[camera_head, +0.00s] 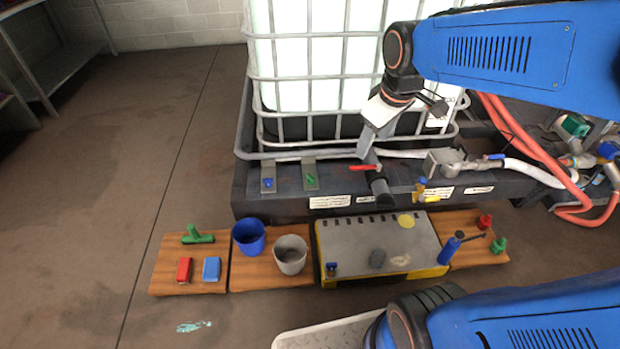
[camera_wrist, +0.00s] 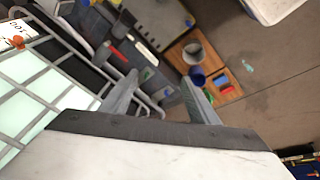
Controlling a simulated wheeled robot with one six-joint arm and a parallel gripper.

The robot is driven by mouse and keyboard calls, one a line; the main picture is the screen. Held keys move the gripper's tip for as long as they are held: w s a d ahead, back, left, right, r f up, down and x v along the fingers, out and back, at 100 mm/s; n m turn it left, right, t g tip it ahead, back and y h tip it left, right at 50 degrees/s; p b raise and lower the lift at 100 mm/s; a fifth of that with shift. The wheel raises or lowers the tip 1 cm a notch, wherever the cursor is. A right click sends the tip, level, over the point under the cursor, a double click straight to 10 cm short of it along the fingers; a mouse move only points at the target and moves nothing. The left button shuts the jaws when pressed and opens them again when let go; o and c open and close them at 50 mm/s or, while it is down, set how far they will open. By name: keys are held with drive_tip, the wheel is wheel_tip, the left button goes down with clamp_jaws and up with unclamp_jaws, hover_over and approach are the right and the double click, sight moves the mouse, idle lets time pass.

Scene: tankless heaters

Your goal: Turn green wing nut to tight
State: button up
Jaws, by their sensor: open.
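The green wing nut (camera_head: 311,180) sits on a small grey plate at the front edge of the dark pallet base, right of a similar blue wing nut (camera_head: 268,183). My gripper (camera_head: 366,152) is open and empty, above and to the right of the green wing nut in the head view, apart from it. In the wrist view, the green wing nut (camera_wrist: 147,74) shows small and farther off between the two spread fingers (camera_wrist: 160,79), nearer the left finger. The nut's exact turn angle is too small to tell.
A red-handled valve (camera_head: 366,168) stands right of the green wing nut, close to my gripper. The caged white tank (camera_head: 315,65) rises behind. A blue cup (camera_head: 249,236), a grey cup (camera_head: 291,254) and a yellow-grey box (camera_head: 378,245) stand in front. Open floor lies left.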

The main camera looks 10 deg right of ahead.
drive_tip(key=w+a+f+n, duration=0.1)
drive_tip(key=w+f+n, duration=0.25)
drive_tip(key=w, duration=0.85)
drive_tip(key=n+g, duration=0.3)
drive_tip(key=n, duration=1)
hover_over(310, 177)
wheel_tip(310, 177, down, 28)
drive_tip(key=r, duration=0.1)
wheel_tip(310, 177, down, 18)
drive_tip(key=shift+w, duration=0.15)
drive_tip(key=c, duration=1.1)
